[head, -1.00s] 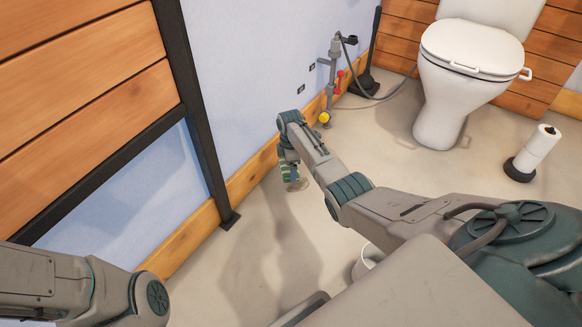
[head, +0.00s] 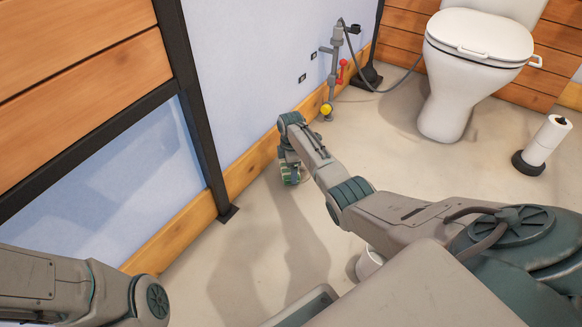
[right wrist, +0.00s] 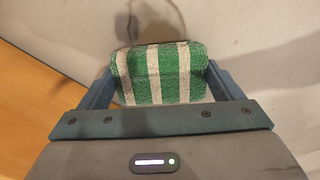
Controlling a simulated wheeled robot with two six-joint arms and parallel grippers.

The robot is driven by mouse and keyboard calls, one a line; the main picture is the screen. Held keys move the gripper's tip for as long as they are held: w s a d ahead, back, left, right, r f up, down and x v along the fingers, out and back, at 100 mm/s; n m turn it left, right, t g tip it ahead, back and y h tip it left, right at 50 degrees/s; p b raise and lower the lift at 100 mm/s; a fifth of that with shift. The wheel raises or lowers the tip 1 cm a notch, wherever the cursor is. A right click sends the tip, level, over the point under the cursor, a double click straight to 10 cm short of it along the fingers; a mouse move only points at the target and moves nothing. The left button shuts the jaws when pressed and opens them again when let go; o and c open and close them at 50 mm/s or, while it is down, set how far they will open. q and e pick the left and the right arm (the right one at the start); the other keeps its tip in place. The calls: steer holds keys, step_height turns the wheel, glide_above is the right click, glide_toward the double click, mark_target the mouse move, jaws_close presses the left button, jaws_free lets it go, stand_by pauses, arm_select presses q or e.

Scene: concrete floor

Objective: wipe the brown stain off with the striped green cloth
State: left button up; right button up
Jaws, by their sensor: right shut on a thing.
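The green and white striped cloth (right wrist: 160,74) is folded into a pad between the two fingers of my right gripper (right wrist: 162,85), which is shut on it. In the head view, my right gripper (head: 289,168) points down and the cloth (head: 290,179) is at or just above the floor by the wall; contact is unclear. A faint brownish mark, likely the stain (head: 303,182), shows at the cloth's right edge, mostly hidden. The wrist view shows a thin dark curve on the floor beyond the cloth. Only my left arm's links show at lower left, not its gripper.
The wall's wooden baseboard (head: 247,168) runs close beside the right gripper. A black post (head: 205,130) stands at left. A pipe with a yellow knob (head: 326,109), a toilet (head: 445,95) and a paper roll stand (head: 543,145) are farther off. A pale container (head: 368,262) is partly hidden by my arm.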

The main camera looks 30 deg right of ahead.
steer(key=shift+f+b, duration=0.55)
steer(key=shift+f, duration=0.4)
stand_by(0.5)
steer(key=shift+s+d+r+p, duration=0.2)
steer(key=shift+s+p, duration=0.2)
steer(key=shift+p, duration=0.45)
steer(key=shift+s+d+r+p, duration=0.1)
steer(key=shift+s+d+p, duration=0.15)
steer(key=shift+s+p, duration=0.7)
steer(key=shift+s+d+p, duration=0.3)
steer(key=shift+s+p, duration=0.15)
steer(key=shift+p, duration=0.5)
